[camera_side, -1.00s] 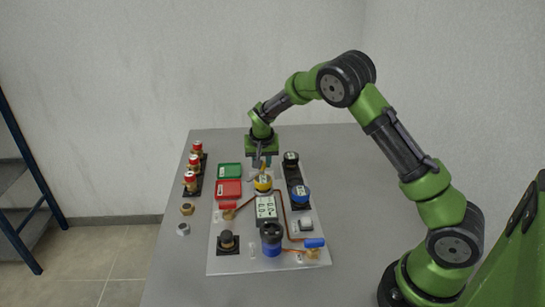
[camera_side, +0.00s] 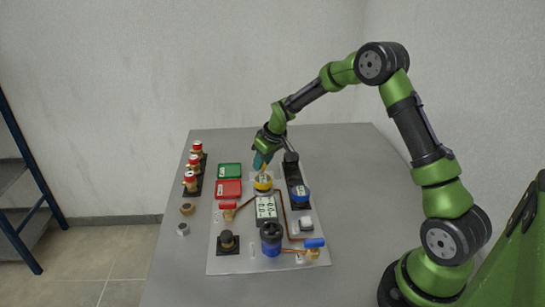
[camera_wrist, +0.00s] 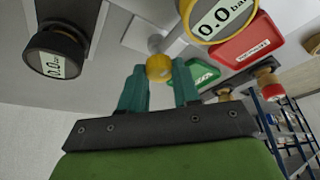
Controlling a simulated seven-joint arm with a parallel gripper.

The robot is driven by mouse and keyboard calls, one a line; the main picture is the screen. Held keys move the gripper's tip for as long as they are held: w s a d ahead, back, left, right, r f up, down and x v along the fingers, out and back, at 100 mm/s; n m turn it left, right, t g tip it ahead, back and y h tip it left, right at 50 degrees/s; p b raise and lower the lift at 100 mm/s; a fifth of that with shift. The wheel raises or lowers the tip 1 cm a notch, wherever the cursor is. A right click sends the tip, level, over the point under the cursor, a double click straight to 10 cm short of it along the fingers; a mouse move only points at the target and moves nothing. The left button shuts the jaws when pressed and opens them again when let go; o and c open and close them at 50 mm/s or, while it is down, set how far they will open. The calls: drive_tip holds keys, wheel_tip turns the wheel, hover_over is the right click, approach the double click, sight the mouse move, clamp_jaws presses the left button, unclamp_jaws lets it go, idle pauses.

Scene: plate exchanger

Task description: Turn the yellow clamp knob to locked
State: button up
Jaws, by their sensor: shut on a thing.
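The yellow clamp knob (camera_wrist: 159,68) is a small yellow ball at the end of a pale metal lever in the wrist view. My gripper (camera_wrist: 160,85) has its teal fingers on either side of it, shut on it. In the side view my gripper (camera_side: 262,160) is tilted, with its fingers reaching down and left, just behind the yellow-rimmed gauge (camera_side: 263,182). The knob is mostly hidden by the fingers there. I cannot read any lock marking.
A black gauge (camera_wrist: 58,52) is left of my fingers in the wrist view. A blue-topped part (camera_side: 300,195) stands to the right. Several red-capped fittings (camera_side: 194,160) stand at the left edge.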

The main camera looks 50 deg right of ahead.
drive_tip(key=shift+n, duration=0.3)
drive_tip(key=o, duration=1)
drive_tip(key=shift+o, duration=0.2)
drive_tip(key=v, duration=1.7)
drive_tip(key=shift+d, duration=0.25)
drive_tip(key=s+a+r+m+t+y, duration=0.1)
drive_tip(key=s+a+r+m, duration=0.1)
drive_tip(key=s+a, duration=0.5)
drive_tip(key=s+a+r+m+t+y, duration=0.1)
drive_tip(key=s+a, duration=0.7)
drive_tip(key=s, duration=0.8)
drive_tip(key=shift+a+r+m+t, duration=0.3)
drive_tip(key=shift+r+m, duration=0.3)
drive_tip(key=shift+r, duration=0.25)
